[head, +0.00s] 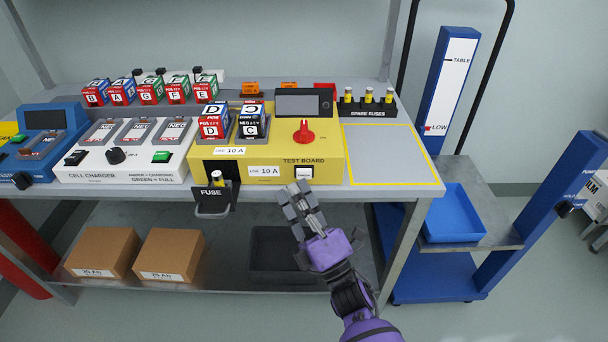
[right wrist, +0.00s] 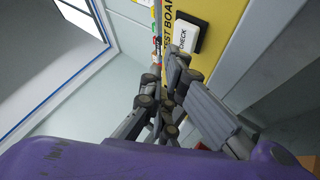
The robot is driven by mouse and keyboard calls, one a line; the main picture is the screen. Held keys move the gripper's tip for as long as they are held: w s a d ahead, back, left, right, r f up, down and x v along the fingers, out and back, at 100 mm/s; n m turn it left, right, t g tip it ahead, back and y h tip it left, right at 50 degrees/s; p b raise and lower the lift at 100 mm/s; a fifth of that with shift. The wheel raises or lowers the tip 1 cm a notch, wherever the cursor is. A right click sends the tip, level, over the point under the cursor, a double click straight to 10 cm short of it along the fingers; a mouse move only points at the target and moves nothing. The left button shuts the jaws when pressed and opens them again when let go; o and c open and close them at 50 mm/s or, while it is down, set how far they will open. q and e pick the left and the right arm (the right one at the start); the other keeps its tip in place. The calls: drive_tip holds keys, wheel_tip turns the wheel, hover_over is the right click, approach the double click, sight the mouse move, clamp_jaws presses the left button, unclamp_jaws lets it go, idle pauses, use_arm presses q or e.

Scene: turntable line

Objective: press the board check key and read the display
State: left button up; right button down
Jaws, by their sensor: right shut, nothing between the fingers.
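The yellow test board (head: 327,168) stands on the bench. Its white check key (head: 304,173) is on the front face at the right; it also shows in the right wrist view (right wrist: 186,36), labelled CHECK. The display (head: 303,103) on top of the board is dark, with no text that I can read. My right gripper (head: 299,190) is shut and empty, its fingertips just below and in front of the check key. I cannot tell whether they touch it. Two cells, D (head: 212,123) and C (head: 252,121), sit in the board. My left gripper is not in view.
A red knob (head: 304,133) stands on the board. The fuse drawer (head: 213,202) juts out at the front left with a fuse in it. Spare fuses (head: 367,101) stand at the back right. The yellow-outlined mat (head: 390,152) is bare. The cell charger (head: 120,165) is at the left.

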idle(0.5)
drive_tip(key=shift+w, duration=0.1)
idle(0.5)
drive_tip(key=shift+w+b, duration=0.3)
drive_tip(key=shift+w, duration=0.1)
idle(0.3)
drive_tip(key=shift+w, duration=0.4)
drive_tip(key=shift+s, duration=0.1)
idle(0.5)
drive_tip(key=shift+s, duration=0.85)
